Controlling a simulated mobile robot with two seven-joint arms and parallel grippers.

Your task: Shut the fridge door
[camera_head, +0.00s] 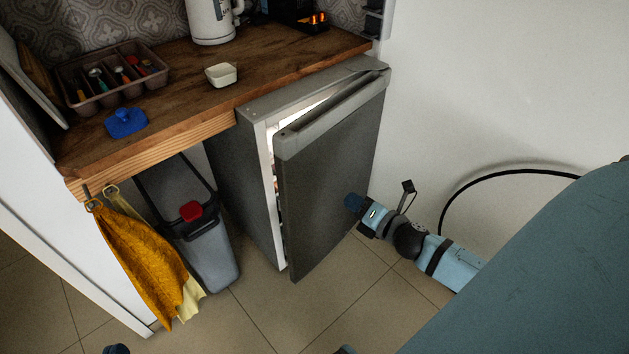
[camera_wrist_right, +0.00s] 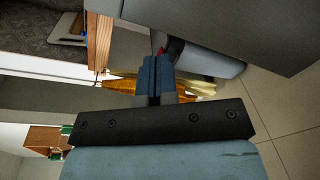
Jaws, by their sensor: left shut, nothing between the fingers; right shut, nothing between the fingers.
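The fridge (camera_head: 245,190) stands under the wooden counter. Its grey door (camera_head: 330,170) is ajar, with a lit gap along its left edge, and hinges on the right. My right gripper (camera_head: 352,202) is shut and empty, in front of the door's outer face near its lower right side; I cannot tell whether it touches. In the right wrist view its blue fingers (camera_wrist_right: 155,75) are together, and a grey panel, seemingly the door (camera_wrist_right: 270,30), fills the upper right. A dark blue tip at the bottom left edge appears to be my left gripper (camera_head: 116,349), shut and mostly cut off.
A grey bin (camera_head: 210,250) with a red part stands left of the fridge. A yellow cloth (camera_head: 140,255) hangs from the counter (camera_head: 180,75). A cutlery tray (camera_head: 110,80), white bowl (camera_head: 221,74) and kettle (camera_head: 211,20) sit on top. Tiled floor before the door is clear.

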